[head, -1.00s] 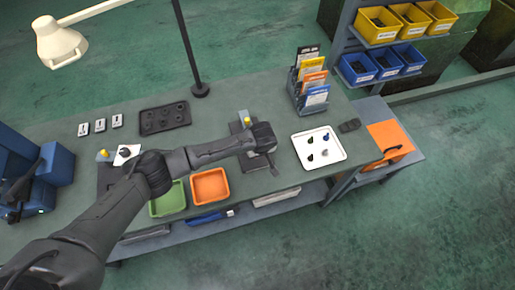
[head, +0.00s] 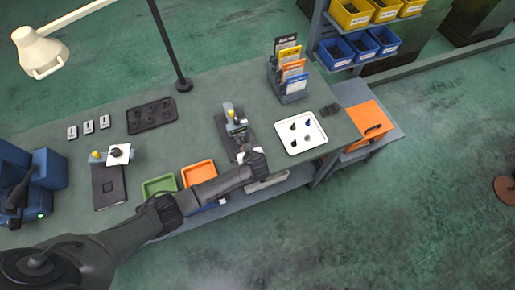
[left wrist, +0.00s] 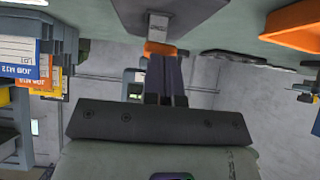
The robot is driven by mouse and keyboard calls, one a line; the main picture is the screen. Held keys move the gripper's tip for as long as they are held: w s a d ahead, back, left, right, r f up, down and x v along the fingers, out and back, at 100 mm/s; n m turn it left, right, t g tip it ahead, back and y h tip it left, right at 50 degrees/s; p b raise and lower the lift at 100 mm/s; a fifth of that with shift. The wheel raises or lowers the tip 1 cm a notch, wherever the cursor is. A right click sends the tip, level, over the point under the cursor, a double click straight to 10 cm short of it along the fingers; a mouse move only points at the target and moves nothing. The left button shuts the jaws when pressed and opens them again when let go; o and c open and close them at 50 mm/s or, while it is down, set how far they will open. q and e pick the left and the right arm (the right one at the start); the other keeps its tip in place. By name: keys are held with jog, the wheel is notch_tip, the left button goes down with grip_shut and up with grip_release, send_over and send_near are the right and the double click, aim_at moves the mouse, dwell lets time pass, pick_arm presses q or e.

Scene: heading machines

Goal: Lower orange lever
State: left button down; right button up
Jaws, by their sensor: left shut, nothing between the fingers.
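A grey machine (head: 235,122) with a yellow knob on top stands on a dark base on the bench in the head view. My left gripper (left wrist: 166,62) is shut and empty, fingers side by side. In the head view its wrist end is at the machine's front, near the bench's front edge, and its fingers are hidden. In the left wrist view an orange piece (left wrist: 161,48), seemingly the lever's grip, lies at the fingertips below a light metal part. Whether they touch I cannot tell. My right gripper is not in view.
A green tray (head: 160,187) and an orange tray (head: 199,172) lie left of the machine. A white tray (head: 320,136) with small parts lies to its right. A second machine (head: 108,187) stands further left. A card rack (head: 290,85) stands behind. Bench room is clear behind the machine.

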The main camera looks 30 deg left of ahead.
pick_arm(q)
jog(key=shift+r+p, duration=0.8)
jog(key=shift+p, duration=0.05)
jog(key=shift+r, duration=0.1)
jog(key=p+v, duration=0.1)
jog(key=v, duration=1.2)
jog(key=shift+s+p, duration=0.25)
jog(key=shift+p, duration=0.1)
jog(key=shift+d, duration=0.15)
